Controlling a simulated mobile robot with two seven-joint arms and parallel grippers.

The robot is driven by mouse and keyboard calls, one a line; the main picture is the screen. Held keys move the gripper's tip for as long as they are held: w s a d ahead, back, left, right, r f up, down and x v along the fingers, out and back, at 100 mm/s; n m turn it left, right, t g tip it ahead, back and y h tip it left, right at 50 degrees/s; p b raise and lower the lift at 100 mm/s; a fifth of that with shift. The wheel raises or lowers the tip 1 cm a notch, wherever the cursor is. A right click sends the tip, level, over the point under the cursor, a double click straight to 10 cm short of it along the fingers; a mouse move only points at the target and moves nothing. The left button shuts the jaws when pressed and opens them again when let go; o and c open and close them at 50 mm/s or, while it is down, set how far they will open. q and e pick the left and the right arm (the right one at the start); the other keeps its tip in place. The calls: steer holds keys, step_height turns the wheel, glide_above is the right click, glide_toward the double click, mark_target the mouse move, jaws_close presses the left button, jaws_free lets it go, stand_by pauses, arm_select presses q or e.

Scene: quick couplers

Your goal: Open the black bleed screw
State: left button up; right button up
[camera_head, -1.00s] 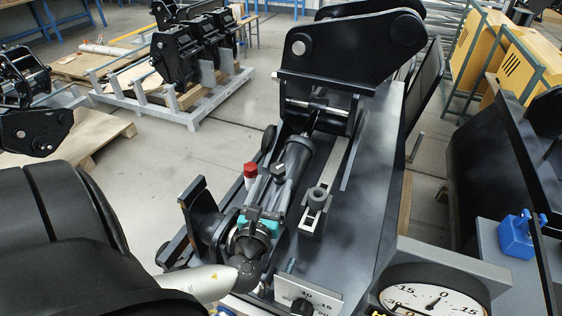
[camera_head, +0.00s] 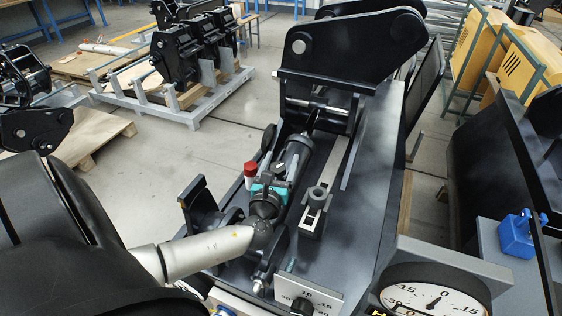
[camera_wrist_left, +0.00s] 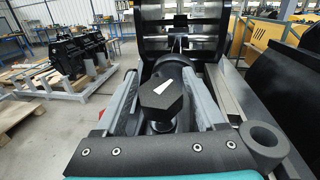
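The black bleed screw (camera_wrist_left: 160,98) has a hexagonal head with a white pointer mark and shows in the middle of the left wrist view. In the head view it is mostly hidden behind my left gripper (camera_head: 274,180). That gripper, with teal trim, reaches over the cylinder from the lower left. In the left wrist view its two grey fingers (camera_wrist_left: 160,82) stand on either side of the screw head, with a narrow gap visible at each side. The gripper looks open around the screw. My right gripper is not in view.
A red cap (camera_head: 250,171) stands just left of my left gripper. A dial gauge (camera_head: 433,298) and a scale plate (camera_head: 308,296) sit in front. A black bracket (camera_head: 322,45) rises behind.

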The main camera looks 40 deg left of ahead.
arm_select(q)
jaws_close()
stand_by(0.3)
